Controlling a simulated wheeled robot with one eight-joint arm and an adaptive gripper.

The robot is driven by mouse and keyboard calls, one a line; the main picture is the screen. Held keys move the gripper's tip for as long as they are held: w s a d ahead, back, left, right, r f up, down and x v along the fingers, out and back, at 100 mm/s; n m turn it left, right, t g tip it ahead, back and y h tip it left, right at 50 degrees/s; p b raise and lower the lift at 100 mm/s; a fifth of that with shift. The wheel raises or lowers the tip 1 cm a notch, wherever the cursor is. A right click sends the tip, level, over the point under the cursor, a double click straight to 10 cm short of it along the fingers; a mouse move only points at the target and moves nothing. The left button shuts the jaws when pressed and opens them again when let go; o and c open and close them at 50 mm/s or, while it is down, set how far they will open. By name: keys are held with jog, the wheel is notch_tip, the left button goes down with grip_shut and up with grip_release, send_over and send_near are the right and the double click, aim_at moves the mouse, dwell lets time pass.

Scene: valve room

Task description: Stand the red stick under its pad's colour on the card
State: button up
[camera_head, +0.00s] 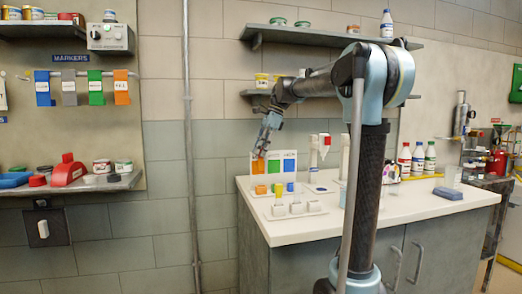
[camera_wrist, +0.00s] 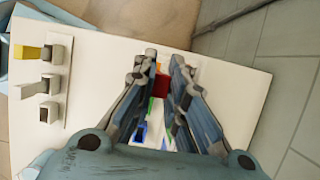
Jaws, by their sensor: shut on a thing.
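My gripper (camera_head: 264,146) is above the left part of the white counter, pointing down in front of the card (camera_head: 284,162). The card carries orange, green and blue patches. In the wrist view, the fingers (camera_wrist: 160,82) are closed around a red piece (camera_wrist: 161,86), which looks like the red stick. The fingers hide most of it, and its pad cannot be made out. Orange, green and blue patches show partly between and below the fingers. In the head view, small orange (camera_head: 261,189) and blue (camera_head: 290,187) blocks sit in front of the card.
A base with several pale holders (camera_head: 296,208) stands nearer the front edge; it also shows in the wrist view (camera_wrist: 50,84), with a yellow piece (camera_wrist: 27,52) at one end. Bottles (camera_head: 418,158) stand farther right.

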aim_at(261, 171)
jog(key=shift+f, duration=2.3)
jog(key=shift+s+f, duration=0.1)
jog(key=shift+f, duration=2.25)
dwell(1.9)
jog(key=o, duration=0.8)
